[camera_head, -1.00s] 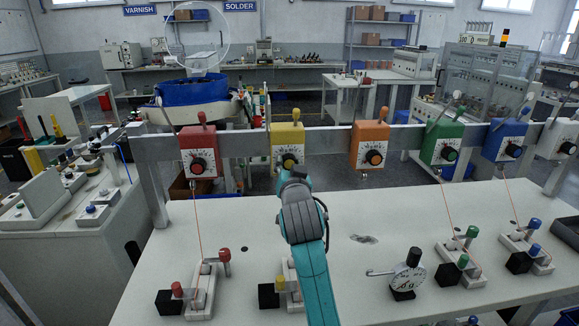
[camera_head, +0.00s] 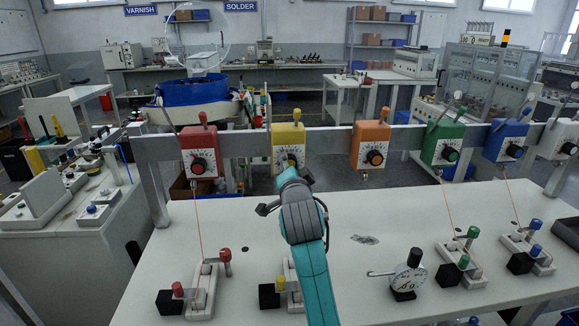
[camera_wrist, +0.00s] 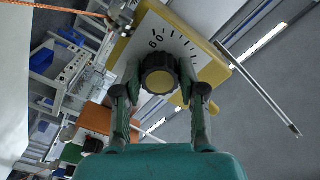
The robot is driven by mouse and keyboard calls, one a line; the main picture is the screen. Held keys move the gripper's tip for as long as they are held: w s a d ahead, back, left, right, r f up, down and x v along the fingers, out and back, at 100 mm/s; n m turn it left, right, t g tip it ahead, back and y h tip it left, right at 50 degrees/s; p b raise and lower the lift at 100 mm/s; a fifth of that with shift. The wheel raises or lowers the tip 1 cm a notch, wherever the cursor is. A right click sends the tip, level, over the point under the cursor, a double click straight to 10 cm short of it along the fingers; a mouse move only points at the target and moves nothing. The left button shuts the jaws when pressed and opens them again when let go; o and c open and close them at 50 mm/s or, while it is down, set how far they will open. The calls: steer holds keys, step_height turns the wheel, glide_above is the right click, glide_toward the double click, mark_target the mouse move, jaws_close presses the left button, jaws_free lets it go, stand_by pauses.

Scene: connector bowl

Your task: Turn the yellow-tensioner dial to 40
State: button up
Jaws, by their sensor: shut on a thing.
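The yellow tensioner (camera_head: 287,138) hangs on the grey rail in the head view. Its face also shows, turned, in the wrist view (camera_wrist: 196,56). Its dial (camera_wrist: 159,82) is a dark ridged knob with a dull yellow centre. My gripper (camera_wrist: 160,90) has one finger on each side of the knob and is shut on it. A printed 60 and several scale ticks show above the knob in the wrist view. The pointer and the other numbers are hidden or too small to read. In the head view my wrist covers the lower part of the tensioner.
A red tensioner (camera_head: 199,152) is left of the yellow one, and an orange tensioner (camera_head: 370,146) is right. Green (camera_head: 442,144) and blue (camera_head: 505,140) ones hang farther right. A gauge (camera_head: 407,276) stands on the white table (camera_head: 350,215).

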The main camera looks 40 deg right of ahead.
stand_by(0.4)
steer(key=o, duration=1.1)
steer(key=shift+o, duration=0.2)
steer(key=v, duration=1.2)
